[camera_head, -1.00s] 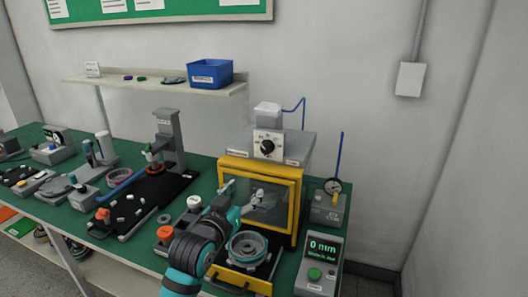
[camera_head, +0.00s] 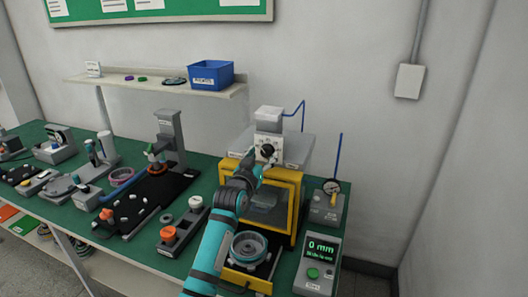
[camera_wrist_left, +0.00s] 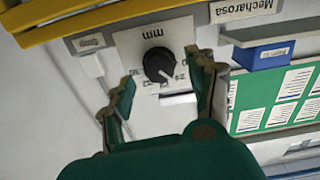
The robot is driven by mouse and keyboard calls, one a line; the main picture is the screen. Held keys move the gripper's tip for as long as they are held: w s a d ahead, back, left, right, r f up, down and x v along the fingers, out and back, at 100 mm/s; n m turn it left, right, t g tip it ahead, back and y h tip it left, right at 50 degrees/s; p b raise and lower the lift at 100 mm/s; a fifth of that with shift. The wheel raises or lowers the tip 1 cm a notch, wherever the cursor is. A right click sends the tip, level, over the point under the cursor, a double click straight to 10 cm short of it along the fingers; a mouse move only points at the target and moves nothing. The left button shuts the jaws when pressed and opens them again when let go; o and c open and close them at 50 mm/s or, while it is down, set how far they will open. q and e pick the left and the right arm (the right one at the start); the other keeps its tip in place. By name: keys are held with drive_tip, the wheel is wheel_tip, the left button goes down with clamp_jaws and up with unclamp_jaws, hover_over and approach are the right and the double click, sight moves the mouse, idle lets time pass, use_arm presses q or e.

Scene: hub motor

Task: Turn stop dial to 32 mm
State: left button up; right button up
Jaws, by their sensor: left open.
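The stop dial (camera_head: 267,150) is a black knob on a white scale plate on the front of the press head, above the yellow frame. In the left wrist view the dial (camera_wrist_left: 158,65) appears upside down, with its numbers around it and "mm" beside it. My left gripper (camera_head: 257,170) is just in front of and below the dial. In the left wrist view its open fingers (camera_wrist_left: 165,82) stand on either side of the dial, apart from the knob. The display (camera_head: 321,247) reads 0 mm; its lower line is too small to read. My right gripper is not in view.
The yellow-framed press guard (camera_head: 296,205) is below the dial, with a round hub part (camera_head: 249,246) in front of it. A gauge box (camera_head: 328,205) stands to the right. Fixtures and a black tray fill the bench to the left. A blue bin (camera_head: 211,75) is on the shelf.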

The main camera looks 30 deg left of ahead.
use_arm(q)
drive_tip(key=shift+x, duration=0.75)
drive_tip(key=c, duration=1.1)
drive_tip(key=shift+c, duration=0.2)
